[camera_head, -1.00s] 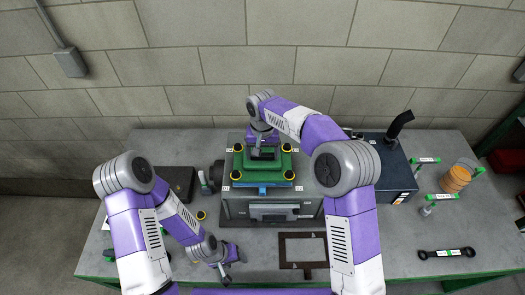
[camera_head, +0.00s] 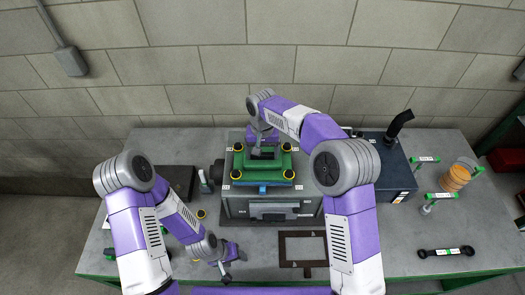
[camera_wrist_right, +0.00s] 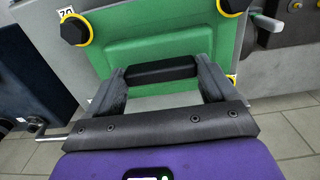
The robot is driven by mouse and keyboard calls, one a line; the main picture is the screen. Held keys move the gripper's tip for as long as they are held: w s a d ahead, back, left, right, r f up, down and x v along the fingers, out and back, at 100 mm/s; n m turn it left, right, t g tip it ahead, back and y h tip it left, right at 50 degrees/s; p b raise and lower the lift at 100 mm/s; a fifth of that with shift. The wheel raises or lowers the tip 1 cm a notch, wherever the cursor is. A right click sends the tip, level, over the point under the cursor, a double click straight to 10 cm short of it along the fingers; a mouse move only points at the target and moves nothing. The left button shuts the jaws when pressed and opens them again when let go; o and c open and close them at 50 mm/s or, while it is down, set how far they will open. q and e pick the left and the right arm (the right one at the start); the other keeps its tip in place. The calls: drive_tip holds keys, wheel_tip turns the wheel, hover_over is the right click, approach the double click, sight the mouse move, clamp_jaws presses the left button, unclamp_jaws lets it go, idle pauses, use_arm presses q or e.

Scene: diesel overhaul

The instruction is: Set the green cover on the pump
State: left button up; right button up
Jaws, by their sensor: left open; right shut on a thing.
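The green cover (camera_head: 250,178) is a stepped plate with black, yellow-ringed knobs at its corners. It is over the grey pump block (camera_head: 235,205) in the middle of the table; a narrow blue strip (camera_head: 262,190) shows under its front edge. I cannot tell whether the cover is fully seated. My right gripper (camera_head: 265,152) is shut on the black handle on top of the cover; the handle (camera_wrist_right: 160,70) also shows between the fingers in the right wrist view. My left gripper (camera_head: 226,272) is open and empty, low over the table at front left of the pump.
A dark flat frame (camera_head: 303,249) lies in front of the pump. A dark blue box (camera_head: 395,180) with a bent black pipe stands on the right. Green-handled tools, an orange stack (camera_head: 455,178) and a black wrench (camera_head: 447,252) lie further right. A dark case (camera_head: 180,182) is at left.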

drive_tip(key=shift+f+b, duration=0.55)
drive_tip(key=shift+f, duration=0.3)
idle(0.6)
drive_tip(key=o, duration=1.1)
wheel_tip(320, 180, up, 8)
drive_tip(key=shift+f, duration=0.15)
